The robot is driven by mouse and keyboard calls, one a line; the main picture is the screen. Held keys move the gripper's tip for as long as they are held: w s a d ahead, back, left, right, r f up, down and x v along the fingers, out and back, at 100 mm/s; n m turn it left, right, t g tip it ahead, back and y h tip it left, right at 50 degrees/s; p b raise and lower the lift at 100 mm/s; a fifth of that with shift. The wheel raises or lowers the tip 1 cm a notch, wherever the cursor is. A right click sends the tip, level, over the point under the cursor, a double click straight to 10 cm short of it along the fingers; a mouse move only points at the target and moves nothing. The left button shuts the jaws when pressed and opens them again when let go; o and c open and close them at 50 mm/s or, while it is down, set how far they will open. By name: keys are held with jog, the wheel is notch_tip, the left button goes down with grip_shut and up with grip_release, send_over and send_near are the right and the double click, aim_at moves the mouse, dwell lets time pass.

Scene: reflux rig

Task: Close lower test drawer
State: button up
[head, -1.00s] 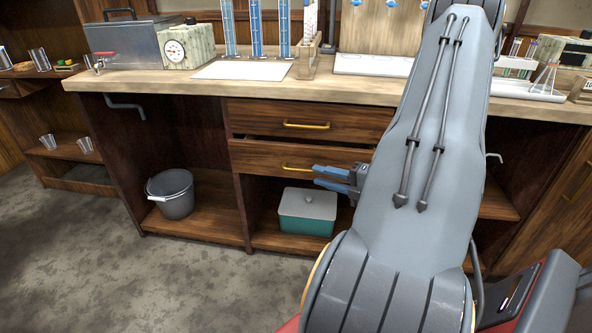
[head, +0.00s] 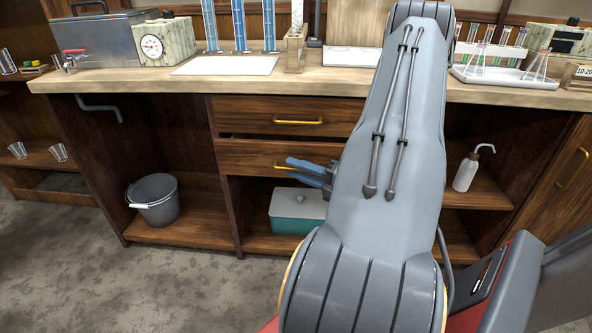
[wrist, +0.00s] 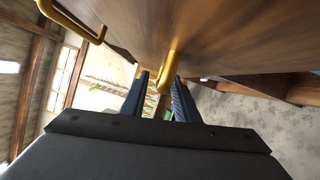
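The lower test drawer (head: 243,156) is a brown wooden front with a gold bar handle (head: 279,168). It stands slightly out, with a dark gap above it, below a closed-looking upper drawer (head: 250,115). My gripper (head: 291,165) has blue fingers and is at the lower drawer's handle, in front of the drawer face. In the wrist view the fingers (wrist: 159,95) are apart, with the gold handle (wrist: 169,65) between or just ahead of them. I cannot tell whether they touch it. My arm hides the right part of the drawer.
A teal box with a grey lid (head: 297,208) sits on the shelf below the drawer. A grey bucket (head: 154,199) stands on the left lower shelf. A white bottle (head: 467,170) is on a shelf to the right. The worktop (head: 150,82) overhangs the drawers. The floor in front is clear.

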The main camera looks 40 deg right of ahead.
jog(key=shift+w, duration=0.1)
grip_shut()
jog(key=w+d, duration=0.2)
jog(key=shift+w+d+f, duration=0.1)
jog(key=shift+w+d, duration=0.1)
jog(key=shift+d, duration=0.15)
jog(key=shift+w+d, duration=0.15)
jog(key=shift+d, duration=0.15)
grip_release()
